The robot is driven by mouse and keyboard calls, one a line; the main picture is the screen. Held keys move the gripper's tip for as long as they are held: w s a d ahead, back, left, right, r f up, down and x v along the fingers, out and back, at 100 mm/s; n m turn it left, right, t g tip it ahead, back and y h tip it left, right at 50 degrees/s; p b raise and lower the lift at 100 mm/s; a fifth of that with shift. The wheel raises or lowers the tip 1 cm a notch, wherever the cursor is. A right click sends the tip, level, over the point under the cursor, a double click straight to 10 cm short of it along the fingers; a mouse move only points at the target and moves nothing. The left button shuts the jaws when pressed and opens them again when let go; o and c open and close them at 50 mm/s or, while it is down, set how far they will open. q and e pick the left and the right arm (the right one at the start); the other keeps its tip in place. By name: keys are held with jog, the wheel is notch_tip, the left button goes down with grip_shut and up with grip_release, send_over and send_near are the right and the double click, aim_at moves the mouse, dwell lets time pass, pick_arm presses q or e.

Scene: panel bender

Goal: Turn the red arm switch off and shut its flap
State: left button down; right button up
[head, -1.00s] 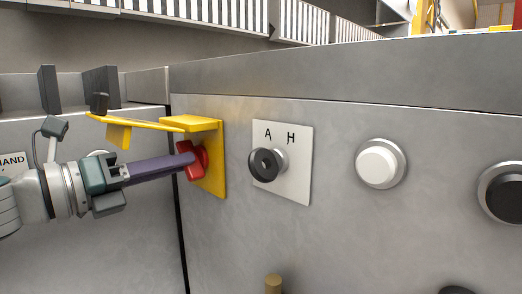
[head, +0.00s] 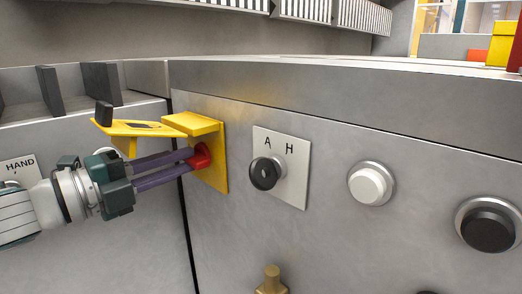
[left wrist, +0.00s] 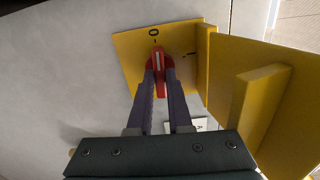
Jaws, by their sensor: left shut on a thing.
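The red arm switch (head: 203,156) sits on a yellow plate (head: 214,176) on the grey panel. My left gripper (head: 190,163) is shut on it, with one purple finger above the other. In the left wrist view the fingers (left wrist: 160,72) flank the red switch (left wrist: 159,55), whose white line points up towards the "0" mark; an "I" mark lies to its right. The yellow flap (head: 142,128) stands open, sticking out from the panel above my fingers. It also shows at the right of the left wrist view (left wrist: 282,75). My right gripper is not in view.
A black selector (head: 265,174) on a white "A H" plate, a white button (head: 370,184) and a black button (head: 489,225) lie to the right. A brass-coloured part (head: 271,280) is below. Dark upright blocks (head: 50,92) stand at the left.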

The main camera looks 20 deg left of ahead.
pick_arm(q)
jog(key=shift+n, duration=0.5)
jog(key=c, duration=0.8)
grip_release()
jog(key=shift+c, duration=0.2)
